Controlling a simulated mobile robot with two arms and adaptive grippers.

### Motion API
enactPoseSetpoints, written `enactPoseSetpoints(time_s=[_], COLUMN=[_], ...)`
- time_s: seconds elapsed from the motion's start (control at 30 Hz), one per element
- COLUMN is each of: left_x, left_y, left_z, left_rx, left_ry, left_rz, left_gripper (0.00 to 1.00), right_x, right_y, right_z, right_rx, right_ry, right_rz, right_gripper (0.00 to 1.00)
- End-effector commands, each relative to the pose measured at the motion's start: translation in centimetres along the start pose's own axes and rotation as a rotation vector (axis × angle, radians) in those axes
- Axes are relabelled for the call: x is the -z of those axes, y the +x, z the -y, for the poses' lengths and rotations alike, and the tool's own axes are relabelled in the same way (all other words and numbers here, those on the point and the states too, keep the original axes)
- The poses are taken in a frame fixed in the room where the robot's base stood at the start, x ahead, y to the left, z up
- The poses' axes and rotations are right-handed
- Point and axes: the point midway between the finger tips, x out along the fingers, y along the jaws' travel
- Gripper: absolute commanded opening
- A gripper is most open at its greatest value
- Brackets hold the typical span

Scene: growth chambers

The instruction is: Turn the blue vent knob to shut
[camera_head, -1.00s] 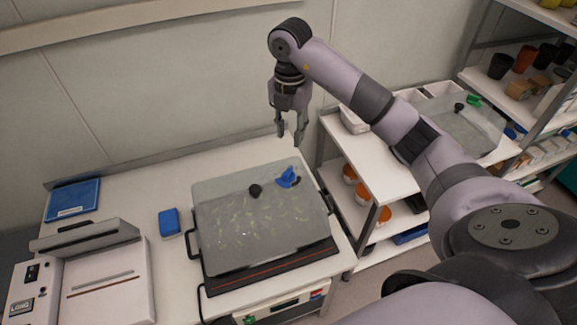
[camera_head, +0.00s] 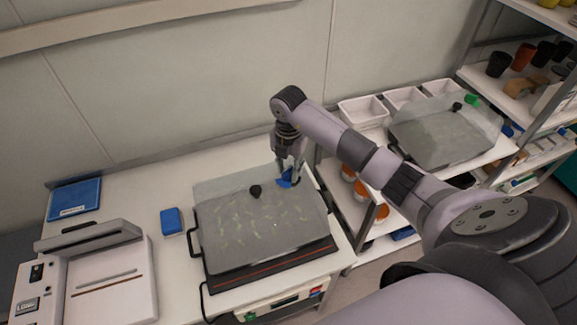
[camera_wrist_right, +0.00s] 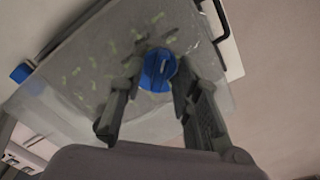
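The blue vent knob (camera_head: 286,181) sits on the right back part of the translucent chamber lid (camera_head: 235,235), partly hidden by my right gripper. My right gripper (camera_head: 288,176) points down at it from above. In the right wrist view the blue knob (camera_wrist_right: 158,70) shows between the two fingers of the gripper (camera_wrist_right: 155,72), one on each side. The fingers are spread, and I cannot make out contact with the knob. A black knob (camera_head: 255,191) stands at the lid's back middle. My left gripper is not in view.
A sealer-like white machine (camera_head: 110,285) and a blue tray (camera_head: 74,198) stand at the left. A small blue block (camera_head: 171,221) lies left of the chamber. A shelf at the right holds a second lidded chamber (camera_head: 445,135) and white bins (camera_head: 363,111).

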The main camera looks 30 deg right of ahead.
Motion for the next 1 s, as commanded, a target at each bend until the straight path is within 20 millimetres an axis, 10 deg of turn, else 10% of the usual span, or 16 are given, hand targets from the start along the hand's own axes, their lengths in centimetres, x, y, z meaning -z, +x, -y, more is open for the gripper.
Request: enactPoseSetpoints(time_s=[0.53,1.0], left_x=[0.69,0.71], left_y=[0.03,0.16], left_z=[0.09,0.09], left_rx=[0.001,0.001], left_ry=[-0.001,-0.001], left_rz=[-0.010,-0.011], left_gripper=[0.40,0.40], right_x=[0.01,-0.03], right_y=[-0.06,-0.04], right_z=[-0.01,-0.01], right_rx=[0.000,0.000], right_ry=[0.000,-0.010], right_rz=[0.000,0.001], right_gripper=[0.01,0.00])
